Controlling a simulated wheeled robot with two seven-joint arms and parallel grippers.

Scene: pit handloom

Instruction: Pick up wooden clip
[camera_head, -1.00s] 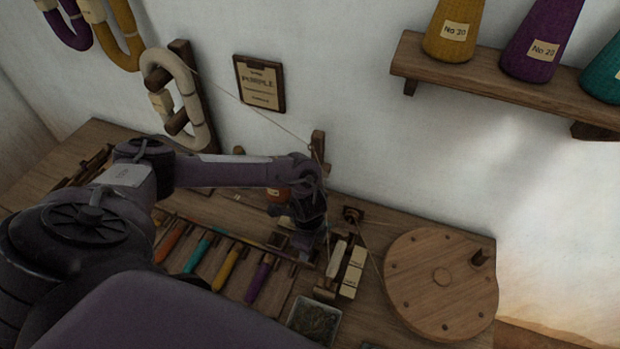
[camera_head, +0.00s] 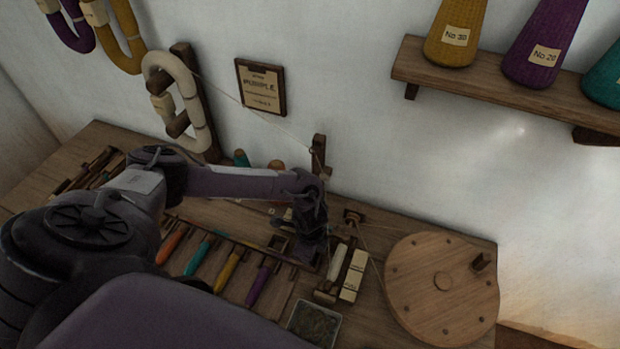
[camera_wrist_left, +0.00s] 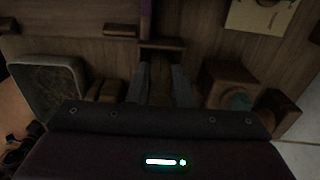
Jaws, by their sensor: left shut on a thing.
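The wooden clip (camera_wrist_left: 160,80) is a small brown piece between the two grey fingers of my left gripper (camera_wrist_left: 160,86) in the left wrist view. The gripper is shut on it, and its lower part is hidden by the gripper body. In the head view my left gripper (camera_head: 314,256) points down over the bench, just right of the purple-tipped tool; the clip cannot be made out there. My right gripper is in neither current view.
A row of coloured tools (camera_head: 229,270) lies left of the gripper on the wooden bench. A pale labelled block (camera_head: 353,277) and a round wooden wheel (camera_head: 440,285) stand to the right. A small tray (camera_head: 315,323) is in front. An upright post (camera_head: 318,155) stands behind.

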